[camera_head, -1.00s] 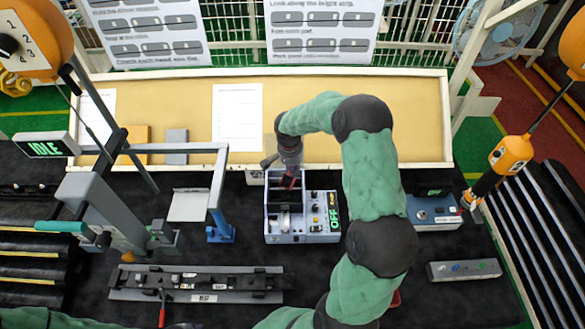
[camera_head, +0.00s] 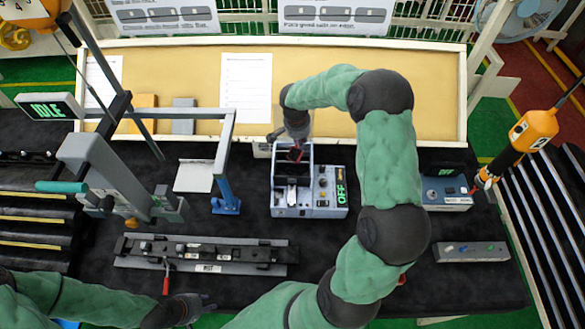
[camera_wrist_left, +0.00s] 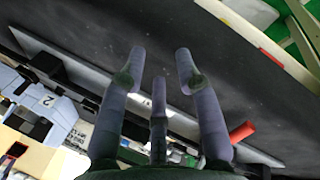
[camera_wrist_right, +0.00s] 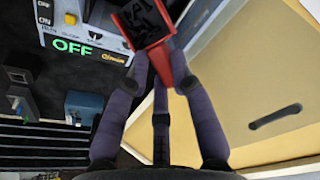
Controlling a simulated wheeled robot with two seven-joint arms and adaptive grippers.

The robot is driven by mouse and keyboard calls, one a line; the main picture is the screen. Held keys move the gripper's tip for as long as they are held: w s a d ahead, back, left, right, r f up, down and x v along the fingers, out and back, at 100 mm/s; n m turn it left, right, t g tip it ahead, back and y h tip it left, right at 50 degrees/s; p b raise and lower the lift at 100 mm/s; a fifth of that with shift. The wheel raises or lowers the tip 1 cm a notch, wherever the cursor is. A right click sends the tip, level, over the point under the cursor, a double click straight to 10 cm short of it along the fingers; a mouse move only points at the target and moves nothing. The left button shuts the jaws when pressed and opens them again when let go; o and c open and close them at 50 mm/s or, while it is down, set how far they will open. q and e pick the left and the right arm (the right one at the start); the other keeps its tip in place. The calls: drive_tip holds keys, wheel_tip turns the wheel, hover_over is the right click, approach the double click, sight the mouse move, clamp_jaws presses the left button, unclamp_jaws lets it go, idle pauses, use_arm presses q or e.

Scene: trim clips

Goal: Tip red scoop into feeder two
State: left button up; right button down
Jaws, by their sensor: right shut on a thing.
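The red scoop (camera_wrist_right: 140,22) holds dark clips in the right wrist view. My right gripper (camera_head: 296,138) is shut on it; the scoop (camera_head: 297,155) is over the back of the feeder, partly hidden by the gripper. The feeder (camera_head: 283,208) is a grey-blue box with an open top, a light chute inside and a control panel reading OFF. In the left wrist view, a pale blue box (camera_wrist_left: 62,112) carries a 2. My left gripper (camera_head: 203,304) is low at the left, in front of the clip rail; its fingers (camera_wrist_left: 160,75) are apart and empty.
A black clip rail with a red-handled lever (camera_head: 166,280) lies in front of the feeder. A press with a teal handle (camera_head: 62,187) and a blue post (camera_head: 227,190) stand at left. A second control box (camera_head: 447,195) and a grey strip (camera_head: 472,252) are at right.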

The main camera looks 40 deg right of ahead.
drive_tip(key=shift+a+h+b, duration=0.25)
drive_tip(key=shift+h+b, duration=0.05)
drive_tip(key=shift+b, duration=1)
drive_tip(key=shift+s+r+b, duration=0.2)
drive_tip(key=shift+s+b, duration=0.1)
drive_tip(key=shift+b, duration=0.15)
drive_tip(key=shift+w+d+f, duration=0.1)
drive_tip(key=shift+w, duration=0.1)
